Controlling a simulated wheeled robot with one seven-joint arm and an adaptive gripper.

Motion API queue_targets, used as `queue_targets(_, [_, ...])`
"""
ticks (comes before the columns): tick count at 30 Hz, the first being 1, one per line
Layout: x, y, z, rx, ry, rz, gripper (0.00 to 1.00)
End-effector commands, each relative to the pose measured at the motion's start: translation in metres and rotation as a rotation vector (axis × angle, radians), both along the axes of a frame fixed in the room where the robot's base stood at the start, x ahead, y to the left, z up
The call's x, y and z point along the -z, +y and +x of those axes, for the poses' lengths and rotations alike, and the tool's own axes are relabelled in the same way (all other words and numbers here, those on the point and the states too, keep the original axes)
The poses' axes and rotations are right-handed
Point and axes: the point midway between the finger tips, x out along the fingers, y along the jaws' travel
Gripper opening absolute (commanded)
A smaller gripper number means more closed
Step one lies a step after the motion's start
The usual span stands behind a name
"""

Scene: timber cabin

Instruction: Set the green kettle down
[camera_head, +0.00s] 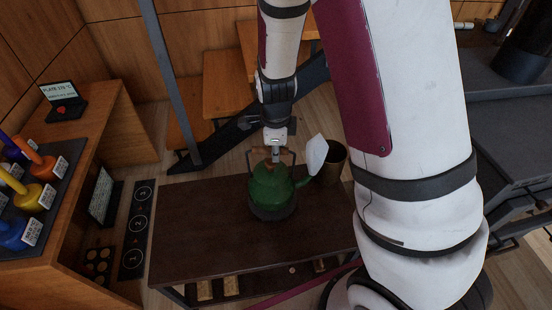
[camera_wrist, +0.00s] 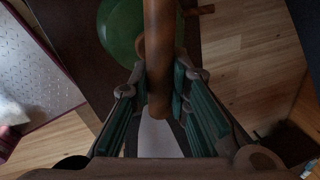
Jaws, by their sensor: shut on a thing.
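The green kettle (camera_head: 272,186) has a rounded body and a dark base. It is upright over the dark brown table (camera_head: 190,235); I cannot tell whether its base touches the tabletop. My gripper (camera_head: 275,150) is above the kettle and shut on its brown handle. In the wrist view the brown handle (camera_wrist: 158,60) runs between the teal-padded fingers of my gripper (camera_wrist: 160,100). Part of the green kettle body (camera_wrist: 120,28) shows behind the handle there.
A white piece (camera_head: 316,155) is by the kettle's spout, near a brown pot (camera_head: 334,162) behind the table. Wooden stairs (camera_head: 226,82) rise at the back. A wooden counter (camera_head: 100,130) stands at the left. The table's left part is clear.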

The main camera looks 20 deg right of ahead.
Motion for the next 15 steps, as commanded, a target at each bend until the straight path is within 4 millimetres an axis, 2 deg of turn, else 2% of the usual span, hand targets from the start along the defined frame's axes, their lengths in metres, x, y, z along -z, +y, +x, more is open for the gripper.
queue_targets(9, [0.032,-0.001,0.0,0.001,0.0,0.0,0.0])
queue_targets(15, [0.034,0.0,0.0,0.0,-0.002,0.0,0.0])
